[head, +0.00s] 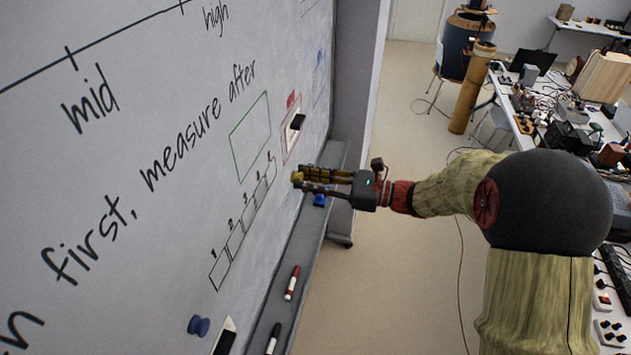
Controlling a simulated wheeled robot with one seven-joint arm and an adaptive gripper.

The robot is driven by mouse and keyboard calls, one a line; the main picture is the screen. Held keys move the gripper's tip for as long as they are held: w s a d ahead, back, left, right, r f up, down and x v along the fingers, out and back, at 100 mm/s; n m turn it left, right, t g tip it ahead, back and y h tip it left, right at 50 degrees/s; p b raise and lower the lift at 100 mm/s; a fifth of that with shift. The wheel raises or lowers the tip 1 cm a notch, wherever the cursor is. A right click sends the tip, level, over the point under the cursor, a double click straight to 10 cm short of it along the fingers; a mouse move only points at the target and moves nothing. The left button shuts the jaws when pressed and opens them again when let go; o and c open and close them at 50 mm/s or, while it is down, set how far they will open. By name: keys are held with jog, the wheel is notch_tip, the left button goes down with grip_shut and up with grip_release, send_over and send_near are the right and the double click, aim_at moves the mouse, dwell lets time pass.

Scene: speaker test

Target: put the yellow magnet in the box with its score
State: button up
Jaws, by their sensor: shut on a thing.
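My gripper (304,182) is shut on the yellow magnet (296,177), which shows as a small yellow end at the fingertips. The fingers hide much of it. They point left toward the whiteboard (150,230), and I cannot tell whether the magnet touches the board. A slanting row of numbered boxes (219,270) is drawn on the board, to the left of and below my gripper. The low-numbered boxes are nearest the camera. The far end of the row lies close to the fingertips. No score for the yellow magnet is readable here.
A blue magnet (198,326) sits low on the board. A green outlined rectangle (250,136) and a black object (298,122) are farther up. The tray (293,255) below holds a red marker (292,283), a black marker (272,339) and a blue item (320,200). A cluttered bench stands right.

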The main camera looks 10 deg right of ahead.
jog(key=shift+x, duration=2.2)
jog(key=shift+w+a, duration=0.2)
jog(key=shift+a, duration=0.35)
jog(key=o, duration=1)
jog(key=o, duration=0.5)
jog(key=shift+c, duration=0.2)
jog(key=shift+d, duration=0.15)
jog(key=shift+p+v, duration=0.4)
jog(key=shift+v, duration=3.05)
